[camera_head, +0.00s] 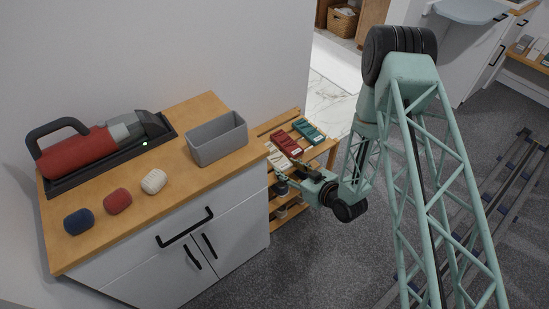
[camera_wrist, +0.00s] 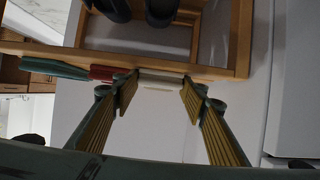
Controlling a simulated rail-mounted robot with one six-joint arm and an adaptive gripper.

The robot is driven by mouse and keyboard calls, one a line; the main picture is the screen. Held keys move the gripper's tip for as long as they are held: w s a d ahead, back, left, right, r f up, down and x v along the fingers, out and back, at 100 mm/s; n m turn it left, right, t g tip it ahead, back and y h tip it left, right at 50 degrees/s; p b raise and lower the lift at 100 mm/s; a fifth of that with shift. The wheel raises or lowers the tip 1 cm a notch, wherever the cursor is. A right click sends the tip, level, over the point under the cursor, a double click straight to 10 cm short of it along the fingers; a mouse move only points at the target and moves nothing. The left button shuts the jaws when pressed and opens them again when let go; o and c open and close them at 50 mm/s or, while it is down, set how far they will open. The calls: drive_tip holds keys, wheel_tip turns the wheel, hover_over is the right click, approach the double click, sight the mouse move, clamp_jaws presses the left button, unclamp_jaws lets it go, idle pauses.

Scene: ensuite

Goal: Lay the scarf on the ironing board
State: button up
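Three folded cloths lie on the top of a slatted wooden rack: a cream one (camera_head: 279,159), a red one (camera_head: 286,145) and a teal one (camera_head: 309,131). I cannot tell from looks alone which is the scarf. The ironing board (camera_head: 470,10) is probably the pale blue-grey surface at the top right. My gripper (camera_wrist: 158,92) is open and empty at the rack's near end. In the wrist view the cream cloth's edge (camera_wrist: 160,78) shows between and beyond its fingertips. The red (camera_wrist: 104,73) and teal (camera_wrist: 56,69) cloths are left of it.
A wooden-topped cabinet (camera_head: 215,175) left of the rack carries a grey bin (camera_head: 217,139), a red handheld vacuum (camera_head: 80,157) and three rolled bundles (camera_head: 117,201). Dark shoes (camera_wrist: 160,10) sit lower in the rack. Floor right of the rack is open; rails (camera_head: 480,205) run further right.

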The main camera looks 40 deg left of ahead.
drive_tip(key=c, duration=0.3)
drive_tip(key=shift+r+p, duration=0.5)
drive_tip(key=shift+r, duration=0.95)
drive_tip(key=s+d, duration=0.1)
drive_tip(key=d, duration=0.4)
drive_tip(key=s+d+r+b, duration=0.1)
drive_tip(key=d, duration=0.4)
drive_tip(key=s+d+r, duration=0.1)
drive_tip(key=d, duration=0.4)
drive_tip(key=shift+s+d, duration=0.25)
drive_tip(key=shift+s, duration=0.15)
drive_tip(key=shift+w, duration=0.15)
